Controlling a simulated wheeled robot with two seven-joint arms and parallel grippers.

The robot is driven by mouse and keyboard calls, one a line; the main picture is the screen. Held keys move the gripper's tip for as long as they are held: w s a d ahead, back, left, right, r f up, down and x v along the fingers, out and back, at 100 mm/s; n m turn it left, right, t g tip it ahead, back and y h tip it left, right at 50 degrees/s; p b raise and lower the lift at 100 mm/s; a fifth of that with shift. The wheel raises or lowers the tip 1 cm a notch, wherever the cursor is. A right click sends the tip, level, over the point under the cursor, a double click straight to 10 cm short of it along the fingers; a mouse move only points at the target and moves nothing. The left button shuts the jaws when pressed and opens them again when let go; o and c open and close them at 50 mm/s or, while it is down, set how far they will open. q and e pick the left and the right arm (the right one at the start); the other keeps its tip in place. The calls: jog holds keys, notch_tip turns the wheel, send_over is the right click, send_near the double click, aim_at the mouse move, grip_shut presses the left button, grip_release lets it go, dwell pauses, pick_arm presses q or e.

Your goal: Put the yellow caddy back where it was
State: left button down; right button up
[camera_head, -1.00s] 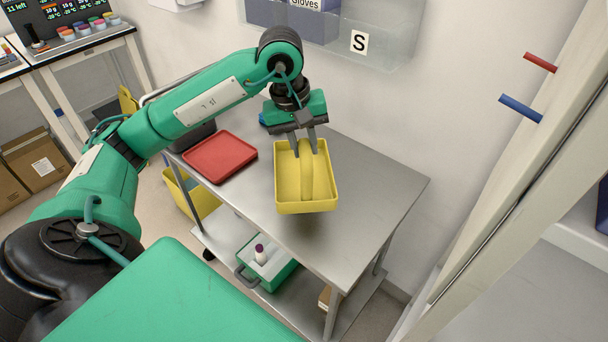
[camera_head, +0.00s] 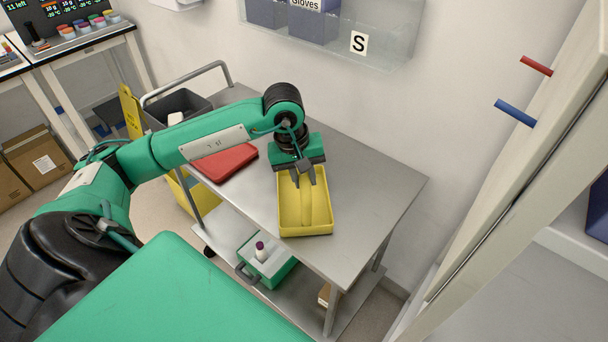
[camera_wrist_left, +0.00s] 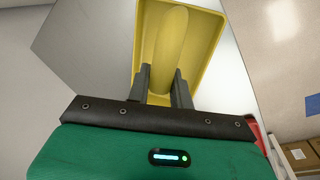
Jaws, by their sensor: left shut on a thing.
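The yellow caddy (camera_head: 318,228) is at the front middle of the steel cart's top (camera_head: 365,185), and its central handle (camera_head: 304,205) runs along its length. My left gripper (camera_head: 303,178) is above the caddy's far part, shut on the handle. In the left wrist view the two fingers (camera_wrist_left: 160,85) sit on either side of the handle, and the caddy (camera_wrist_left: 210,40) shows beyond them. I cannot tell whether the caddy's base touches the cart top. My right gripper does not show.
A red tray (camera_head: 226,163) lies left of the caddy, partly behind my left arm. A dark grey bin (camera_head: 180,108) is at the cart's far left. A green-and-white box (camera_head: 268,262) stands on the lower shelf. The cart top right of the caddy is clear.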

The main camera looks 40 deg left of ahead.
pick_arm(q)
jog(key=shift+f, duration=0.1)
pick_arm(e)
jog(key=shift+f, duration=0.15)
pick_arm(q)
jog(key=c, duration=1.2)
grip_release()
jog(key=shift+c, duration=0.2)
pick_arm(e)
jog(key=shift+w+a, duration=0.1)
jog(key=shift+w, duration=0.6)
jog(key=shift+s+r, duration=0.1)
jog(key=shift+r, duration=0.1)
